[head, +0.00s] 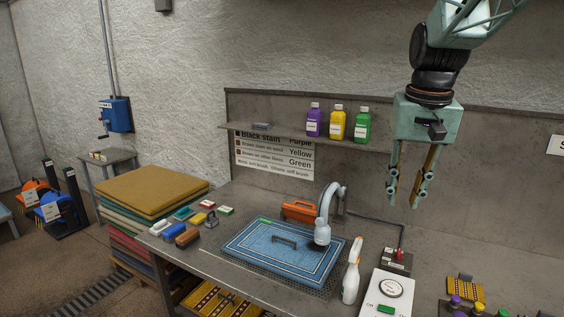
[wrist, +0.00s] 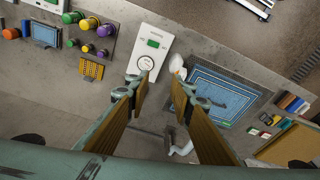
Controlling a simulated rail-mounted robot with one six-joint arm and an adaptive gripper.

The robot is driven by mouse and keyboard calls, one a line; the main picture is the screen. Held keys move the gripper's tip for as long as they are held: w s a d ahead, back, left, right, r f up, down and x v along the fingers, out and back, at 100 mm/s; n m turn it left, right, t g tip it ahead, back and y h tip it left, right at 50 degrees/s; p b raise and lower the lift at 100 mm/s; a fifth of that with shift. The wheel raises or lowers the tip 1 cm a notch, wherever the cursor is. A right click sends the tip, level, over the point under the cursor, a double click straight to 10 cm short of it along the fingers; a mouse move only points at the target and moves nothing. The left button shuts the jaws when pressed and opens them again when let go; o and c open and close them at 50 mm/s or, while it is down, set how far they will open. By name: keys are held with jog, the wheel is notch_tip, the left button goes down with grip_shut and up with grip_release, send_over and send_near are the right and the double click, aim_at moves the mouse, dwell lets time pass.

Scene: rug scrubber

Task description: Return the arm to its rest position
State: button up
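My gripper (head: 408,200) hangs from the arm at the upper right of the head view, its fingers pointing down. The two fingers are apart with nothing between them, high above the counter and right of the shelf bottles. In the wrist view my gripper (wrist: 158,88) also shows parted fingers with bare counter and wall behind them. The fingers touch nothing.
A blue rug (head: 270,262) lies on the counter beside a curved tap (head: 326,215), a white spray bottle (head: 352,270) and a white dial unit (head: 388,295). Purple (head: 314,121), yellow (head: 337,123) and green (head: 362,125) bottles stand on the shelf (head: 285,135). Air around my gripper is clear.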

jog(key=s+a+f+n+b, duration=0.1)
jog(key=s+a, duration=0.1)
jog(key=s, duration=1)
jog(key=s+a+f+n+t, duration=0.1)
jog(key=s+a, duration=0.2)
jog(key=s, duration=0.9)
jog(key=s+a+f+t+b, duration=0.1)
jog(key=s+a, duration=0.2)
jog(key=s, duration=0.9)
jog(key=shift+a+f+n+b, duration=0.15)
jog(key=shift+f+n+b, duration=0.2)
jog(key=shift+n, duration=0.05)
